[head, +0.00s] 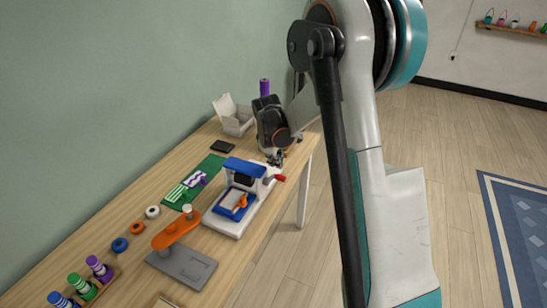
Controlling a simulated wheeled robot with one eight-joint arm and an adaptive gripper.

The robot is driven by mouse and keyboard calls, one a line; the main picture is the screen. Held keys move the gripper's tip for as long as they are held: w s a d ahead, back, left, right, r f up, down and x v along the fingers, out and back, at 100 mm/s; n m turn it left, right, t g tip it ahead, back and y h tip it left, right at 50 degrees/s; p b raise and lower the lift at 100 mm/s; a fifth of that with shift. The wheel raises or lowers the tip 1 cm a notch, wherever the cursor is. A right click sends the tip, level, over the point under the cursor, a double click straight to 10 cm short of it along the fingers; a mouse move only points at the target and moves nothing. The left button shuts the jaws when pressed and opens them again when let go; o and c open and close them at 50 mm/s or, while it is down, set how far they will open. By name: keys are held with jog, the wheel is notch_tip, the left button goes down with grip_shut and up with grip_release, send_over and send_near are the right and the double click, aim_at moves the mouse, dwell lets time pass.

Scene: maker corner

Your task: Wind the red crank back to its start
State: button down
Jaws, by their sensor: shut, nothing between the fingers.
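The red crank (280,178) shows as a small red grip at the right side of a white machine (262,187) with a blue top, on the wooden workbench. The rest of the crank is too small to make out. My gripper (275,159) is small and dark in the head view, pointing down just above and behind the machine's right end. It is shut and empty. It appears close to the red grip but not around it; I cannot tell whether they touch.
An orange lever on a grey base (183,266) stands nearer on the bench (120,237). A green mat (207,166), an open white box (233,116) and several spools lie along the wall side. The floor right of the bench is clear.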

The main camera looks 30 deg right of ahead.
aim_at(277, 176)
jog(key=b+x, duration=0.2)
jog(key=x, duration=0.4)
jog(key=shift+d, duration=0.1)
jog(key=shift+w+d+f+g+y, duration=0.1)
jog(key=shift+d+f+g+y, duration=0.05)
jog(key=shift+f+g+y, duration=0.6)
jog(key=shift+g+y, duration=0.05)
jog(key=shift+y, duration=0.2)
jog(key=shift+f, duration=0.5)
jog(key=shift+r, duration=0.15)
